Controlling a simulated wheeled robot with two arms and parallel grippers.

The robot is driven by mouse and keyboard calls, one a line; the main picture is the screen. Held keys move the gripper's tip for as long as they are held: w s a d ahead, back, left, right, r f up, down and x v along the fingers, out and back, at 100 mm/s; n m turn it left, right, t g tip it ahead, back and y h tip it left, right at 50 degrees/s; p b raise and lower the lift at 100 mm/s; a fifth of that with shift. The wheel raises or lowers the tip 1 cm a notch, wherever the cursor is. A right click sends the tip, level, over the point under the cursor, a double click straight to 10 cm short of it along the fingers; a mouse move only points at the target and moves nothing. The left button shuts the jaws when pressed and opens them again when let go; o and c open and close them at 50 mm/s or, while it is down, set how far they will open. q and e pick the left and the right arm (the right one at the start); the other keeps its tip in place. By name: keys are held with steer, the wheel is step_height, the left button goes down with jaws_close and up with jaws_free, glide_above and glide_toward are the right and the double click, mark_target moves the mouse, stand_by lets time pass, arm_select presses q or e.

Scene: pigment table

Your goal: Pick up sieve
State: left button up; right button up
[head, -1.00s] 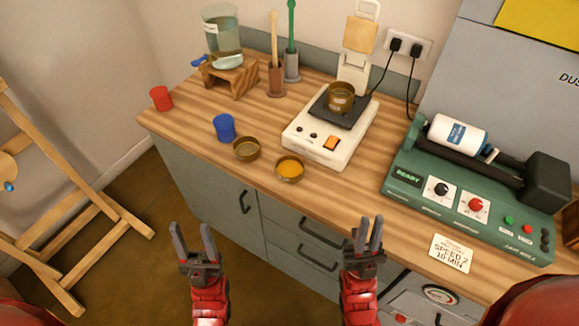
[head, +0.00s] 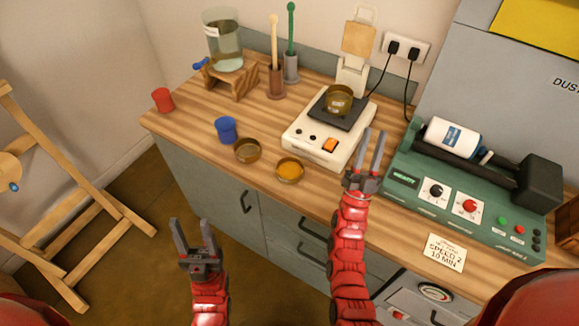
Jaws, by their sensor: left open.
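Three round brass-coloured vessels could be the sieve; I cannot tell which one is. One empty-looking shallow vessel (head: 247,151) sits on the wooden counter, left of centre. Another, holding yellow-orange powder (head: 289,171), sits just right of it. A third, deeper vessel (head: 339,99) stands on the dark plate of the white device (head: 304,143). My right gripper (head: 373,133) is open and empty, over the counter between the white device and the green machine. My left gripper (head: 190,221) is open and empty, low in front of the cabinet.
A blue cup (head: 226,130) and a red cup (head: 162,100) stand to the left. A water container (head: 223,45) on a wooden stand and two tool holders are at the back. The green roller machine (head: 470,200) fills the right. A note card (head: 446,253) lies at the front edge.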

steer(key=w+a+r+m+g+y+p, duration=0.15)
steer(key=w+y, duration=0.25)
steer(key=w, duration=0.8)
steer(key=w+a+r+m+g+y+p, duration=0.1)
steer(key=w+a+g+y, duration=0.15)
steer(key=w, duration=0.95)
steer(key=w+a+r+n+g+y+p, duration=0.1)
steer(key=w+a+r+n+g+y, duration=0.2)
steer(key=a+y, duration=0.45)
steer(key=w+a+r+n+g+y, duration=0.25)
steer(key=w+a+g+y, duration=0.2)
steer(key=a, duration=0.65)
steer(key=s+a+f+n+g+p, duration=0.1)
steer(key=s+a+n+g, duration=0.1)
steer(key=s+a+g, duration=0.5)
steer(key=g+h+p, duration=0.1)
steer(key=g+h, duration=0.7)
glide_above(302, 168)
steer(key=s, duration=0.3)
step_height(302, 168, down, 7)
steer(key=shift+y, duration=0.25)
steer(key=f, duration=0.6)
steer(key=f+b, duration=0.1)
steer(key=f, duration=0.6)
steer(key=shift+w+a+f, duration=0.1)
steer(key=shift+a+f, duration=0.1)
step_height(302, 168, down, 3)
steer(key=shift+f+p, duration=0.15)
steer(key=shift+p, duration=0.45)
steer(key=shift+f, duration=0.5)
